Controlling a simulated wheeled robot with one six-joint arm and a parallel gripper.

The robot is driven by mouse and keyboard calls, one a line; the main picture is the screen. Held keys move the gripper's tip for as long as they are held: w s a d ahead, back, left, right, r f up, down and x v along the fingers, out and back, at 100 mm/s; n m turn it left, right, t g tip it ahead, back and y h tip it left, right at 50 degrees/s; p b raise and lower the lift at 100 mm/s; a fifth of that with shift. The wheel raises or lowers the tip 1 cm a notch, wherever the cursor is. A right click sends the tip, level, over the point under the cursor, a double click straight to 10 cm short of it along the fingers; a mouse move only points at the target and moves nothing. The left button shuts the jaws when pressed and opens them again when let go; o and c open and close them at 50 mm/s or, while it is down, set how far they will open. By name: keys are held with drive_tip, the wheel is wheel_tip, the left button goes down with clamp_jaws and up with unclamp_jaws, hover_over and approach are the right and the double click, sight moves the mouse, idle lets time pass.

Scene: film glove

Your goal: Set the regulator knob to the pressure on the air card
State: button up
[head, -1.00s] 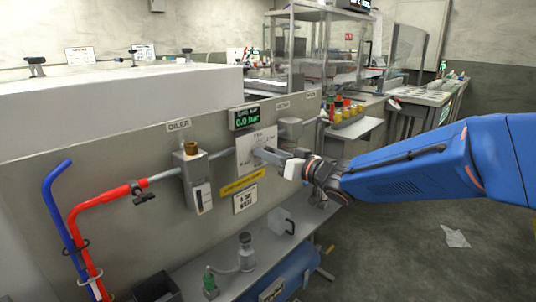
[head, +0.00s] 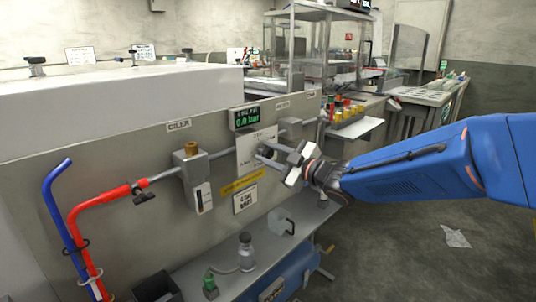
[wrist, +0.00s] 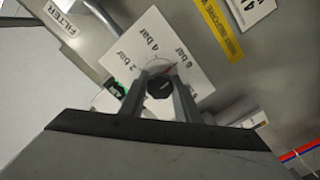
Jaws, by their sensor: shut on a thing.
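My gripper (head: 268,154) is at the white dial plate (head: 247,158) on the grey panel. In the wrist view its fingers are shut on the sides of the dark regulator knob (wrist: 160,86). The dial plate (wrist: 188,48) carries marks for 2, 4 and 6 bar; a small red mark at the knob's edge points roughly toward the 6 bar side. The green display (head: 247,117) above reads 0.0 bar. A white card (head: 245,199) below the yellow strip has print too small to read in the head view; the wrist view shows only part of it.
Red and blue hoses (head: 82,225) are at the far left.

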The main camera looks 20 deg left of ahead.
drive_tip(key=n, duration=0.5)
drive_tip(key=shift+f+n, duration=0.1)
drive_tip(key=shift+n, duration=0.2)
drive_tip(key=n, duration=0.5)
drive_tip(key=shift+n, duration=0.3)
drive_tip(key=shift+f, duration=0.1)
drive_tip(key=o, duration=1)
drive_tip(key=shift+o, duration=0.2)
drive_tip(key=shift+s+d, duration=0.1)
drive_tip(key=shift+d, duration=0.05)
drive_tip(key=shift+d, duration=0.25)
drive_tip(key=v, duration=1.6)
drive_tip(key=shift+d, duration=0.35)
